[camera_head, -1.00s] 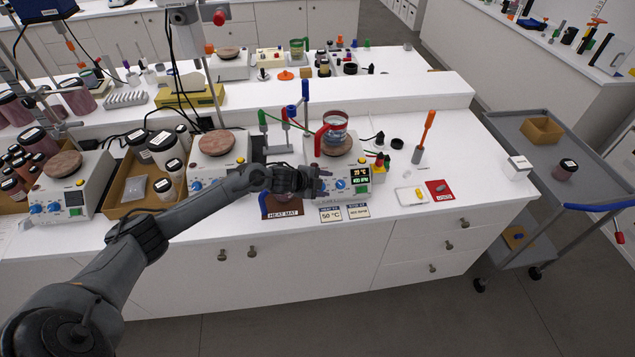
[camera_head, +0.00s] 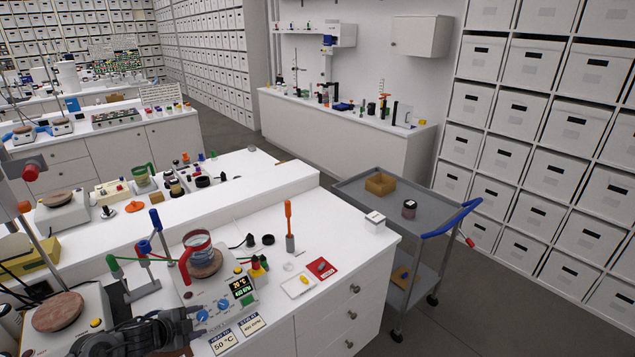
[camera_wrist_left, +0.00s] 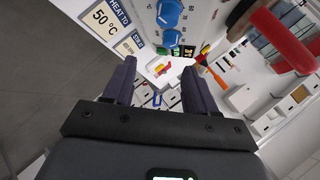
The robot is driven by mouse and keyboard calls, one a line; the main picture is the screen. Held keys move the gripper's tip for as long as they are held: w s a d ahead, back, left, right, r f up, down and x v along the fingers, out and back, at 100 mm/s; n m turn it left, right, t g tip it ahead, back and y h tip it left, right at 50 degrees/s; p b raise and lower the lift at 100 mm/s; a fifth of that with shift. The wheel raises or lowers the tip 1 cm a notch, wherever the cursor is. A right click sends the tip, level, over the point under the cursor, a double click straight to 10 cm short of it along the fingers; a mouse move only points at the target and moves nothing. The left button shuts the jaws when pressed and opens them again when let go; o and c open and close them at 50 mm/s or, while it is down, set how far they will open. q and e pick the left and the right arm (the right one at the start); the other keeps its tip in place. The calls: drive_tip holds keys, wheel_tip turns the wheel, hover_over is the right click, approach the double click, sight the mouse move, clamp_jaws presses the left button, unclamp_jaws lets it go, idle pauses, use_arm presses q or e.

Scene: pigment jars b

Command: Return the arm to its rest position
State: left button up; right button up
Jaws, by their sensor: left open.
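My left gripper (camera_head: 192,322) is at the lower left of the head view, in front of the hot plate (camera_head: 215,292) with the lit display. In the left wrist view its two dark fingers (camera_wrist_left: 158,78) are spread apart, with nothing between them. The gripper is close to the blue knobs (camera_head: 224,304) on the plate's front, which also show in the wrist view (camera_wrist_left: 168,14). I cannot tell whether it touches them. A glass beaker (camera_head: 198,241) with a red handle stands on the plate's round top. My right gripper is not in view.
A second hot plate (camera_head: 58,312) stands at left. Green and blue clamps, an orange-handled tool (camera_head: 289,222), a white tray (camera_head: 299,286) and a red card (camera_head: 321,267) are on the bench. A grey cart (camera_head: 345,190) with a jar (camera_head: 409,209) stands at right, beside open floor.

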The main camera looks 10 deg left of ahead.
use_arm(q)
drive_tip(key=s+d+f+g+h, duration=0.2)
drive_tip(key=s+d+f, duration=0.8)
drive_tip(key=d+f, duration=0.25)
drive_tip(key=s+d+r+n, duration=0.1)
drive_tip(key=s+d+n, duration=0.5)
drive_tip(key=s+d, duration=0.9)
drive_tip(key=s+a+r+n+g+y, duration=0.3)
drive_tip(key=s+r+n+g, duration=0.25)
drive_tip(key=s+r, duration=0.35)
wheel_tip(320, 180, up, 17)
drive_tip(key=w+t+p, duration=0.1)
drive_tip(key=p, duration=1.5)
drive_tip(key=shift+w+r+p, duration=0.15)
drive_tip(key=shift+w+p, duration=0.2)
drive_tip(key=shift+w, duration=0.05)
drive_tip(key=shift+a+n, duration=0.1)
drive_tip(key=shift+n, duration=0.15)
